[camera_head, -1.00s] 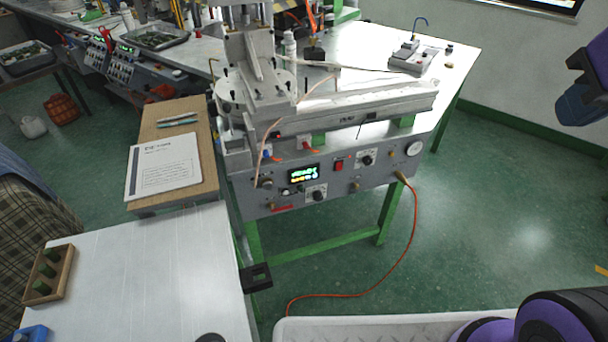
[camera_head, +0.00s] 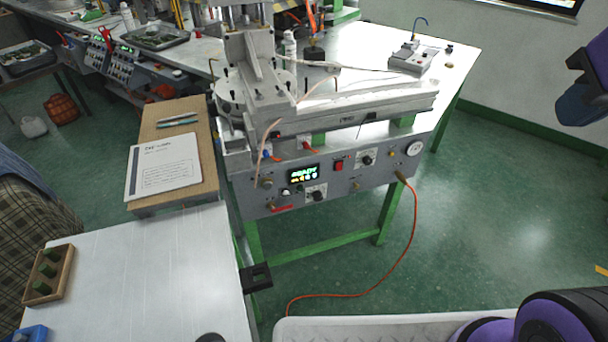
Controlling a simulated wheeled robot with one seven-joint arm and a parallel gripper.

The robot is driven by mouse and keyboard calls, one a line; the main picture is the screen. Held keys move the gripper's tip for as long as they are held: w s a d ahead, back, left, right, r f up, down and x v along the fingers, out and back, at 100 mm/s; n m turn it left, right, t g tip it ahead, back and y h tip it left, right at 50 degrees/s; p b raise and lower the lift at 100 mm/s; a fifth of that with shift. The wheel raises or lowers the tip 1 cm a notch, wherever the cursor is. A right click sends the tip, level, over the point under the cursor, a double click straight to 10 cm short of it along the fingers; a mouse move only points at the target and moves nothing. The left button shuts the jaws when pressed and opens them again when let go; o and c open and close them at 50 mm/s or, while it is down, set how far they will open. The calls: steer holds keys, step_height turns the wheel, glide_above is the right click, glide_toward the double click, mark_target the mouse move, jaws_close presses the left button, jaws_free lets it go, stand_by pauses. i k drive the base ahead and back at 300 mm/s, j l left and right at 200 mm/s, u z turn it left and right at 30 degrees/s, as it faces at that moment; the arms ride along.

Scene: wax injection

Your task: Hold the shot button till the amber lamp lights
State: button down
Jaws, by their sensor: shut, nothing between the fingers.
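The wax injection machine (camera_head: 335,120) stands on a green-legged bench. Its grey front panel (camera_head: 245,195) faces me. A small dark display (camera_head: 303,174) shows green text that reads like READY, with small yellowish and bluish marks below it. A red switch (camera_head: 338,165) sits right of the display, and a small white knob or button (camera_head: 286,192) sits at its lower left. Purple and black parts of my arm show at the right edge, clear of the panel. My gripper's fingers are not in view.
A white table (camera_head: 150,275) is at lower left with a wooden tray (camera_head: 66,275) of green pieces. A paper sheet (camera_head: 165,165) lies on a brown board. A black bracket (camera_head: 256,276) juts beside the table. An orange cable (camera_head: 412,230) hangs from the panel to the floor.

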mark_target(268, 185)
steer(key=i+l, duration=0.2)
steer(key=l, duration=0.2)
steer(key=i+l, duration=0.2)
steer(key=l, duration=0.2)
steer(key=i+l, duration=0.2)
steer(key=l, duration=0.2)
steer(key=i+l, duration=0.2)
steer(key=l, duration=0.2)
steer(key=i+l, duration=0.2)
steer(key=l, duration=0.2)
steer(key=u, duration=2.85)
steer(key=i, duration=0.5)
